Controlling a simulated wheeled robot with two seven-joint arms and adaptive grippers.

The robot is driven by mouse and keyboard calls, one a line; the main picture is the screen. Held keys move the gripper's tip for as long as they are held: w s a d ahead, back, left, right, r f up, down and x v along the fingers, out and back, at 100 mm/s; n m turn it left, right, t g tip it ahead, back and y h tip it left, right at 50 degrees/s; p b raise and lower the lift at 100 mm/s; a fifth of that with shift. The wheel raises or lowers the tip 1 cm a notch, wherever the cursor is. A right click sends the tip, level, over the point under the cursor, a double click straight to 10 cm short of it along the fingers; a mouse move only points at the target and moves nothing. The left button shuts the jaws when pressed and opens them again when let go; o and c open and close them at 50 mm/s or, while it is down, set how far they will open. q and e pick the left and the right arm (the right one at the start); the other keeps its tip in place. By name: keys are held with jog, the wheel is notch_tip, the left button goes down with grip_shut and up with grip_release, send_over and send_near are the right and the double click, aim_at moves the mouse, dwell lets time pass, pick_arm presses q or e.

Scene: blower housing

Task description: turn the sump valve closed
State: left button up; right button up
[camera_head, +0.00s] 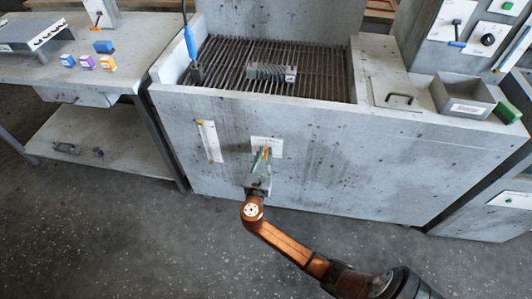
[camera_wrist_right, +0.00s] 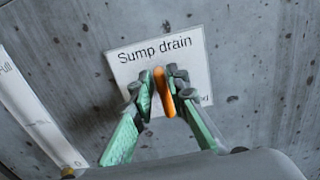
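The sump valve's orange handle (camera_wrist_right: 161,92) stands in front of a white label (camera_wrist_right: 190,50) reading "Sump drain". It also shows as a small orange strip (camera_head: 266,152) on the front wall of the grey wash tank. The handle points roughly up and down, slightly tilted in the right wrist view. My right gripper (camera_wrist_right: 162,86) has its green-padded fingers on either side of the handle and appears shut on it. In the head view, my right gripper (camera_head: 262,160) reaches the wall from below. The label's lower text is mostly hidden by the fingers. My left gripper is out of view.
A level gauge strip (camera_head: 209,141) is left of the valve. The tank's grating (camera_head: 225,60) carries a grey finned part (camera_head: 271,73). A grey bin (camera_head: 462,96) and green block (camera_head: 507,112) stand at right. A bench (camera_head: 95,38) with small coloured blocks is at left. The floor in front is clear.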

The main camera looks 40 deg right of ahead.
grip_shut()
